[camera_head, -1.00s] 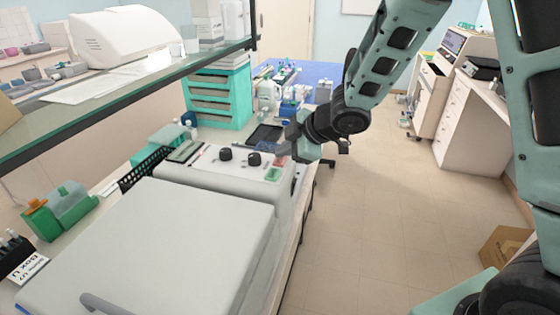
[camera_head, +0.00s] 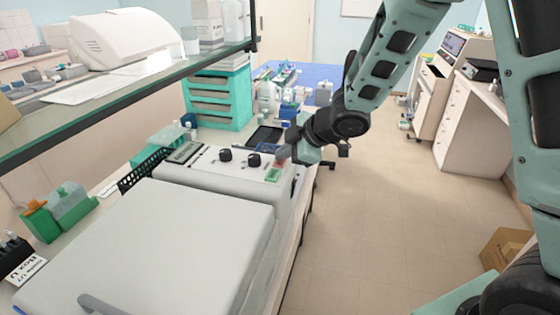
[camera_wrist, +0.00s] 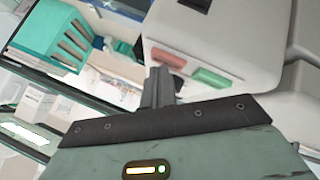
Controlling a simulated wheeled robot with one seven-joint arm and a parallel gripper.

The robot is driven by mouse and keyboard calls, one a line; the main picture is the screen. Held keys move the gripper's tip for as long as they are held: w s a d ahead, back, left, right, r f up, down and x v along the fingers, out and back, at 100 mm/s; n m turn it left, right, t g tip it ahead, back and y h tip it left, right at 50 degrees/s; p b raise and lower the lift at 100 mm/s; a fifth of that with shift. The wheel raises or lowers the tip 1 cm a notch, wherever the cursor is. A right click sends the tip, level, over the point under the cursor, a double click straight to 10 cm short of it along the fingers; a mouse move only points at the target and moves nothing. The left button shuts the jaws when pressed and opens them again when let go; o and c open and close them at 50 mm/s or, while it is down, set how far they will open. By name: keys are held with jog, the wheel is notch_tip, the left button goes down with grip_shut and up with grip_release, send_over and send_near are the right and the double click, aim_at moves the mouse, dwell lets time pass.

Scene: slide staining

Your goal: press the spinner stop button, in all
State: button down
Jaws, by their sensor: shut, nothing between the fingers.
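The spinner (camera_head: 150,235) is a pale grey machine with a broad lid and a raised control panel at its back. A red button (camera_wrist: 167,57) and a green button (camera_wrist: 211,78) sit side by side at the panel's end. In the head view the green button (camera_head: 272,175) is clear, while the red one is mostly covered by my gripper (camera_head: 284,155). In the wrist view my gripper (camera_wrist: 160,72) is shut and empty, its tips right by the red button. I cannot tell whether they touch it.
Two black knobs (camera_head: 239,158) and a small display (camera_head: 184,152) are on the same panel. A teal drawer unit (camera_head: 220,98) stands behind. A glass shelf (camera_head: 120,90) overhangs the bench at left.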

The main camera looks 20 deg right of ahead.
aim_at(284, 162)
jog(key=shift+r, duration=0.1)
jog(key=shift+r+p, duration=0.65)
jog(key=shift+p, duration=0.15)
notch_tip(284, 162, up, 5)
jog(key=p, duration=0.5)
jog(key=shift+r, duration=0.1)
dwell(0.5)
